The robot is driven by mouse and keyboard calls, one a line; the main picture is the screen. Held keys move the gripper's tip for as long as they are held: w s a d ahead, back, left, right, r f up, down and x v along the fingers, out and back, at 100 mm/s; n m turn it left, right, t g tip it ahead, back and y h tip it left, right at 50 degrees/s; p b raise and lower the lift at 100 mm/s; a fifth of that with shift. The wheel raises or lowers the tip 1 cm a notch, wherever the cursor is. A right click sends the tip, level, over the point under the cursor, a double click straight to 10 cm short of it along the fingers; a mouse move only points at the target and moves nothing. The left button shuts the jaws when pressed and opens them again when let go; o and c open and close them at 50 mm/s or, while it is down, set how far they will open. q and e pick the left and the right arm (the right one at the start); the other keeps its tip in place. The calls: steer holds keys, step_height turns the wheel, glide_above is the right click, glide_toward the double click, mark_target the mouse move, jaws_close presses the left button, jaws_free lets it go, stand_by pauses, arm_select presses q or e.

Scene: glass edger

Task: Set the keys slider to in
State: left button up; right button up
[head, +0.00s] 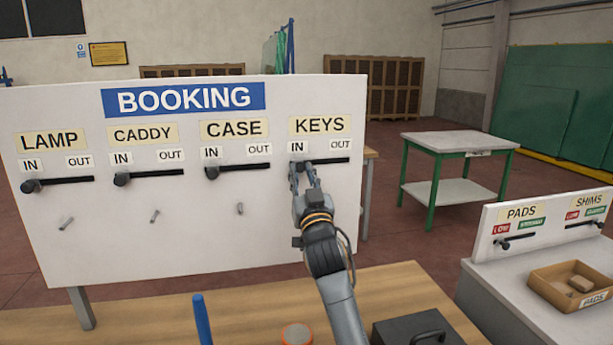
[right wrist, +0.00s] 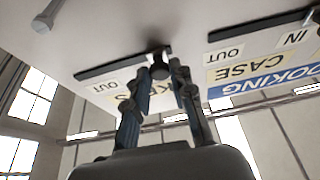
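The keys slider is a dark slot (head: 338,160) with a knob under the KEYS label (head: 321,124) on the white booking board (head: 150,235). IN is at the slot's left end and OUT at its right. My right gripper (head: 304,169) is at the IN end of the slot, covering most of the knob in the head view. In the right wrist view, which is turned upside down, the knob (right wrist: 160,69) sits at the slot end away from OUT. The right fingers (right wrist: 161,78) close on its two sides. My left gripper is not in view.
The lamp (head: 30,186), caddy (head: 121,179) and case (head: 211,172) knobs are at their IN ends. Below the board is a wooden table (head: 400,285) with a blue rod (head: 202,318) and a dark box (head: 420,332). A pads and shims panel (head: 540,236) stands at right.

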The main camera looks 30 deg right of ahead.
steer(key=o, duration=0.5)
steer(key=shift+w+a, duration=0.1)
steer(key=shift+a, duration=0.15)
steer(key=shift+c, duration=0.2)
steer(key=v, duration=1.2)
